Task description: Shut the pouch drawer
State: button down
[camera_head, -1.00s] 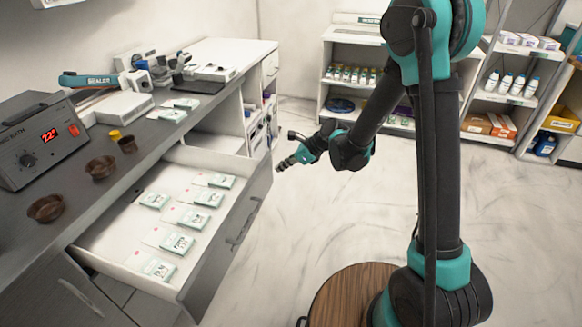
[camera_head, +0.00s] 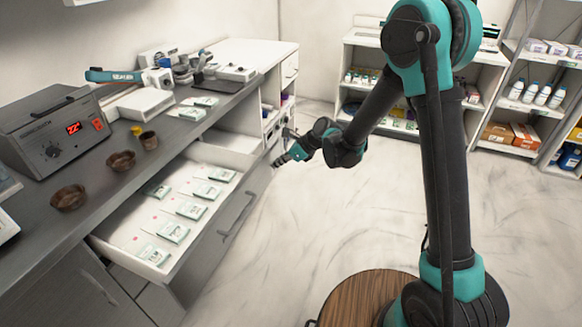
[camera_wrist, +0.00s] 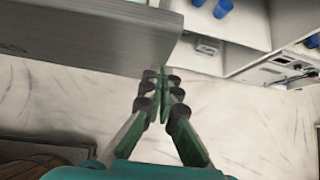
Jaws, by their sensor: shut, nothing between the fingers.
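The pouch drawer (camera_head: 125,236) stands partly open under the grey counter in the head view. Its inside is white and holds two rows of small green-and-white pouches (camera_head: 190,210). Its grey front has a dark bar handle (camera_head: 238,213). My gripper (camera_head: 280,161) is shut and empty at the far end of the drawer front, on its outer side. In the wrist view my fingertips (camera_wrist: 155,77) are together beside the end corner of a grey panel (camera_wrist: 80,40), seemingly the drawer front. I cannot tell whether they touch it.
The counter (camera_head: 105,178) carries a heater box (camera_head: 50,135), brown bowls (camera_head: 121,160) and lab devices. Shelves with bottles (camera_head: 535,93) stand along the back and right. A round wooden top (camera_head: 355,300) is at the bottom. The pale floor (camera_head: 275,235) beside the drawer is clear.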

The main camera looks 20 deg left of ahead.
jog(key=a, duration=0.9)
jog(key=w+a, duration=0.1)
jog(key=a, duration=0.9)
jog(key=w+a, duration=0.1)
jog(key=a, duration=0.8)
jog(key=shift+w+a, duration=0.15)
jog(key=shift+a, duration=0.45)
jog(key=shift+r, duration=0.1)
